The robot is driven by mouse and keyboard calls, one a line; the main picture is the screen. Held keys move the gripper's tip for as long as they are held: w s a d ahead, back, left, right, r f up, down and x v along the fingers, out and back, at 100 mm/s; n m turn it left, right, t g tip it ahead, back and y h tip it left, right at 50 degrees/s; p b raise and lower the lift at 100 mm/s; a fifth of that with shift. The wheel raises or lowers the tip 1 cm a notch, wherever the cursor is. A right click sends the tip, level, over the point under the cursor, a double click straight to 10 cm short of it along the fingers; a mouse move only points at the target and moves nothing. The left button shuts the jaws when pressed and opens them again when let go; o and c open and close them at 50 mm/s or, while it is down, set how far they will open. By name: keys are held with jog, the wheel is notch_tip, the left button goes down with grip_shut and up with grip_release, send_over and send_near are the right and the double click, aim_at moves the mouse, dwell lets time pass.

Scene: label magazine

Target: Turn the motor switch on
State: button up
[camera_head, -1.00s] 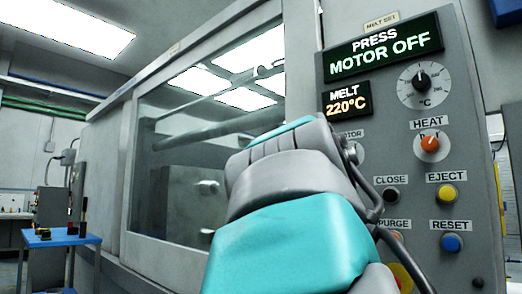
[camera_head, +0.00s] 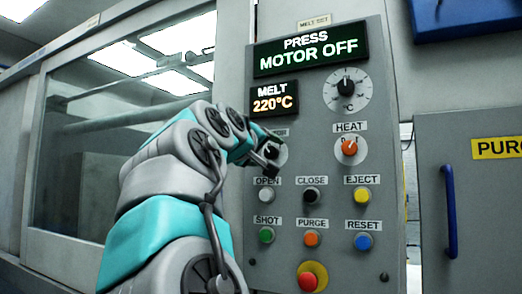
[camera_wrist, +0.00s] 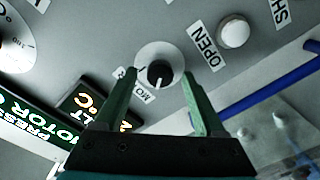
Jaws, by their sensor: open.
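The motor switch is a small black knob on a pale round plate; in the wrist view the knob (camera_wrist: 160,73) sits between my open fingers. A small light mark shows on the knob. Its "MOTOR" label (camera_wrist: 136,86) is partly covered by a finger. In the head view the switch's pale plate (camera_head: 281,152) is mostly hidden by my gripper (camera_head: 268,157), which is at the panel. My gripper (camera_wrist: 160,73) is open and empty, with one finger each side of the knob; whether they touch it cannot be told. The display (camera_head: 311,50) reads "PRESS MOTOR OFF".
The orange heat knob (camera_head: 349,148) is right of the switch. Below are the white open button (camera_head: 266,195), black close button (camera_head: 311,195) and yellow eject button (camera_head: 362,195). A red emergency button (camera_head: 308,281) is low on the panel. A blue door handle (camera_head: 449,211) stands further right.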

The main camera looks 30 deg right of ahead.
jog(key=shift+w+d, duration=0.2)
jog(key=shift+d, duration=0.1)
jog(key=shift+c, duration=0.4)
grip_shut()
